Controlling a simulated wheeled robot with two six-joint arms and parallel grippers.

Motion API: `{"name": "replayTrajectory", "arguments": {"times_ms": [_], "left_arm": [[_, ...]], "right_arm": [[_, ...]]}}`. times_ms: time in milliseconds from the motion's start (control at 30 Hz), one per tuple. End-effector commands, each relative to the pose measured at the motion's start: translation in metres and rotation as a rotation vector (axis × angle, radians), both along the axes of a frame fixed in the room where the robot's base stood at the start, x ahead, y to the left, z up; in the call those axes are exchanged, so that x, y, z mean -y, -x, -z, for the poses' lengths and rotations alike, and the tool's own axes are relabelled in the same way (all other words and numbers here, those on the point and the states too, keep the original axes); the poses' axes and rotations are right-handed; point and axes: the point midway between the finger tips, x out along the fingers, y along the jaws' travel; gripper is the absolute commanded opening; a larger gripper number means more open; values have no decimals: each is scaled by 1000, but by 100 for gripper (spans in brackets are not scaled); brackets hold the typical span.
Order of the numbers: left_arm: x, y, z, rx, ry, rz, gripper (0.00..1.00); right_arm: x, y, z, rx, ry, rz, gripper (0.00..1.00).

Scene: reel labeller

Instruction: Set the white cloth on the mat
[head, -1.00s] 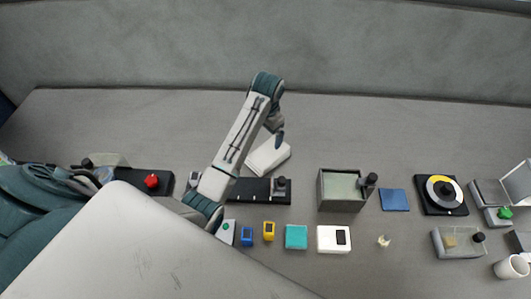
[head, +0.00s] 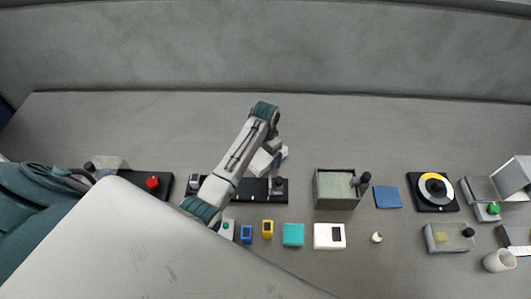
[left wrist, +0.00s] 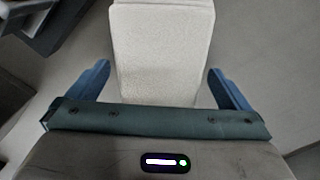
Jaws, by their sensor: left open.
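The white cloth (head: 262,162) is a pale block-like folded piece on the grey table, partly hidden by my left arm in the head view. In the left wrist view the cloth (left wrist: 162,45) lies between the two blue fingers, with a gap on each side. My left gripper (left wrist: 158,72) is open around its near end and not closed on it. In the head view my left gripper (head: 275,160) is at the cloth. The flat blue square mat (head: 388,197) lies bare to the right of the open box. My right gripper is not in view.
A black rail (head: 255,190) lies just in front of the cloth. The grey open box (head: 337,201) with a black knob stands between cloth and mat. A reel (head: 436,190) is right of the mat. The table behind these is clear.

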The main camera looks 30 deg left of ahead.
Motion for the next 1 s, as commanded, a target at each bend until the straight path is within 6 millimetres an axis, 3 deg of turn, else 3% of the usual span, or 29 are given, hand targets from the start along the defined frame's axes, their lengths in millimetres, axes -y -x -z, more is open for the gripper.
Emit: {"name": "replayTrajectory", "arguments": {"times_ms": [267, 467, 567, 833, 1000], "left_arm": [[0, 0, 4, 2, 0, 0, 100], [0, 0, 3, 1, -1, 0, 61], [0, 0, 3, 2, 0, 0, 53], [0, -1, -3, 3, -1, 0, 52], [-1, -2, -31, 7, -2, 1, 52]], "right_arm": [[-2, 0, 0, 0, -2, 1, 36], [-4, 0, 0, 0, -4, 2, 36], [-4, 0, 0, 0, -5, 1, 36], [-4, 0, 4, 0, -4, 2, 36], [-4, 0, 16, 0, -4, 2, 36]]}}
